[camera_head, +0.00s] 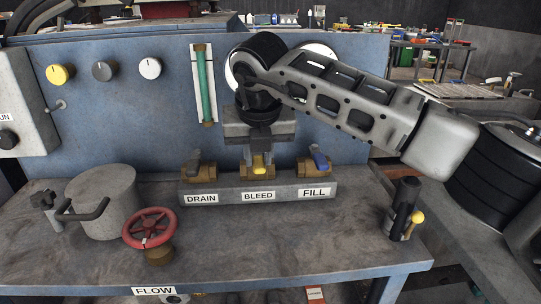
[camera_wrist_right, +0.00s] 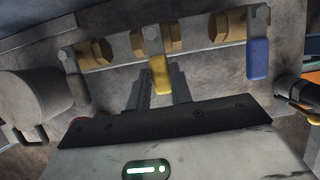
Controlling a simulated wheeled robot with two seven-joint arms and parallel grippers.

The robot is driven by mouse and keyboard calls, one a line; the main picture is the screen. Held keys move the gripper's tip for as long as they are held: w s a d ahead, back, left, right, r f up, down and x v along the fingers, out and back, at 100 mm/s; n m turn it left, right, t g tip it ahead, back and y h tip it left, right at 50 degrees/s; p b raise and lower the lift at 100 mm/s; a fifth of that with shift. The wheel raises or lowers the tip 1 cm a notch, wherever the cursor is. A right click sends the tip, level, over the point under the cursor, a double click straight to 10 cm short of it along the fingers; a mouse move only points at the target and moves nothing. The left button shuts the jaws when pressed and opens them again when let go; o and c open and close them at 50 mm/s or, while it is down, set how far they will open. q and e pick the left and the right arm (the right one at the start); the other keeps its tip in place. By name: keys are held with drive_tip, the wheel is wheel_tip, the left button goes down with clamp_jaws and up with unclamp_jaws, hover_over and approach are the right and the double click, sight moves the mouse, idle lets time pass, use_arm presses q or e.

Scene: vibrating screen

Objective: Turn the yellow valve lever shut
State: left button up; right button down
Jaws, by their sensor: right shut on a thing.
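The yellow valve lever (camera_head: 258,171) is on the middle brass valve, above the BLEED label (camera_head: 258,196). It also shows in the right wrist view (camera_wrist_right: 161,76), between the two fingers. My right gripper (camera_head: 258,160) reaches down from above and is shut on the yellow lever. In the wrist view the gripper (camera_wrist_right: 161,92) has one finger on each side of the lever's end. The gripper hides part of the lever and valve in the head view. My left gripper is in neither view.
The DRAIN valve (camera_head: 200,172) stands left and the blue FILL lever (camera_head: 320,160) right, both close by. A red handwheel (camera_head: 149,227), a grey lidded pot (camera_head: 103,203) and a black post with a yellow knob (camera_head: 404,208) stand on the bench. The bench's front right is clear.

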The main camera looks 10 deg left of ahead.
drive_tip(key=shift+a+m, duration=0.1)
drive_tip(key=shift+m, duration=0.2)
drive_tip(key=c, duration=1.2)
unclamp_jaws()
drive_tip(key=shift+c, duration=0.2)
drive_tip(key=v, duration=1.6)
drive_tip(key=shift+a, duration=0.15)
